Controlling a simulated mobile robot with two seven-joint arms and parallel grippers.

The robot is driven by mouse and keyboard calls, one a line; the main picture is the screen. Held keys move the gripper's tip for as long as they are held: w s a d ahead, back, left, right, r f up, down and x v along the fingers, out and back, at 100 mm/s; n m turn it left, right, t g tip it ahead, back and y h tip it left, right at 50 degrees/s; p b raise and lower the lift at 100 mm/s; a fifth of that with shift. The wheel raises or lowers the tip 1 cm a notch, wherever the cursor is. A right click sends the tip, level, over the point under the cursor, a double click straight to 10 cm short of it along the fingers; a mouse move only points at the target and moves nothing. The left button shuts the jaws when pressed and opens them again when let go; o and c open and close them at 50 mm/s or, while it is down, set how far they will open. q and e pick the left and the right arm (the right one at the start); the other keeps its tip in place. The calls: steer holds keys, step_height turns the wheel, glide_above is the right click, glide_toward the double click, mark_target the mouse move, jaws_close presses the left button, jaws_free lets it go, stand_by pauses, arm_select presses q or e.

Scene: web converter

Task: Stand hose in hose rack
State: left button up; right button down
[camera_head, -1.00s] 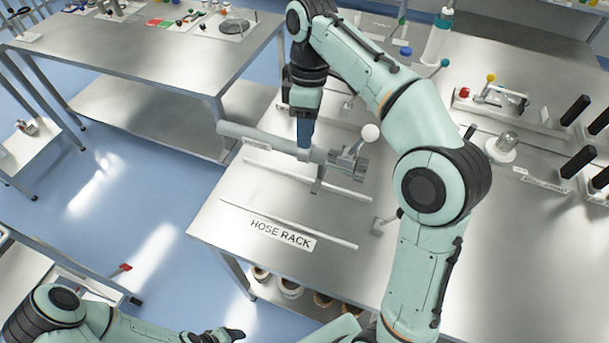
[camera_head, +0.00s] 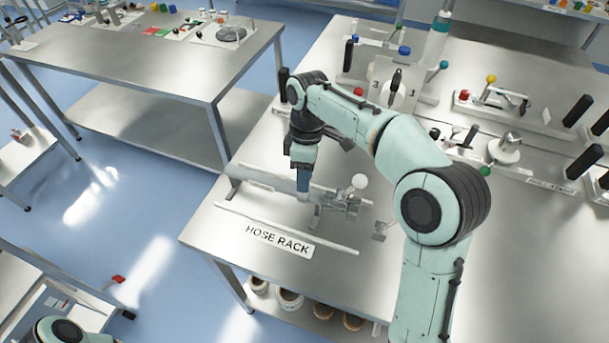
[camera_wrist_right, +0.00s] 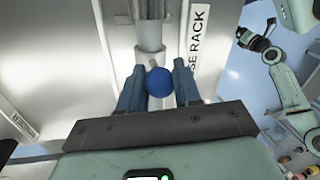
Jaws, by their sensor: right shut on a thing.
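The hose (camera_head: 265,184) is a grey cylinder with a metal fitting and a white ball at its right end. It lies low and lengthwise over the hose rack, close to the rails; I cannot tell if it touches them. My right gripper (camera_head: 303,188) points down and is shut on the hose near its middle. In the right wrist view, its blue fingers (camera_wrist_right: 159,84) flank a blue ball (camera_wrist_right: 159,82) in front of the grey tube (camera_wrist_right: 150,60). The hose rack (camera_head: 285,224) has a labelled front rail. My left gripper (camera_wrist_right: 246,39) shows small in the right wrist view; its jaws are unclear.
A rotary fixture (camera_head: 398,92) marked 3 and 1 stands behind my right arm. Toggle clamps (camera_head: 492,97) and black posts (camera_head: 577,110) stand on the right of the table. Several rolls (camera_head: 290,299) sit on the shelf below. The table's front left edge is close to the rack.

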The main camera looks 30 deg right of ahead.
steer(key=shift+w, duration=0.1)
steer(key=c, duration=0.8)
jaws_free()
arm_select(q)
steer(key=w+r+p, duration=0.3)
steer(key=w+r, duration=0.1)
steer(key=r, duration=0.1)
steer(key=shift+w+t+p, duration=0.25)
steer(key=shift+t+p, duration=0.05)
steer(key=shift+p, duration=0.1)
arm_select(e)
steer(key=r, duration=0.4)
steer(key=w+d+r, duration=0.1)
steer(key=r, duration=0.7)
steer(key=shift+w+d, duration=0.2)
steer(key=shift+w, duration=0.2)
arm_select(q)
steer(key=shift+s, duration=0.1)
arm_select(e)
steer(key=shift+f, duration=0.1)
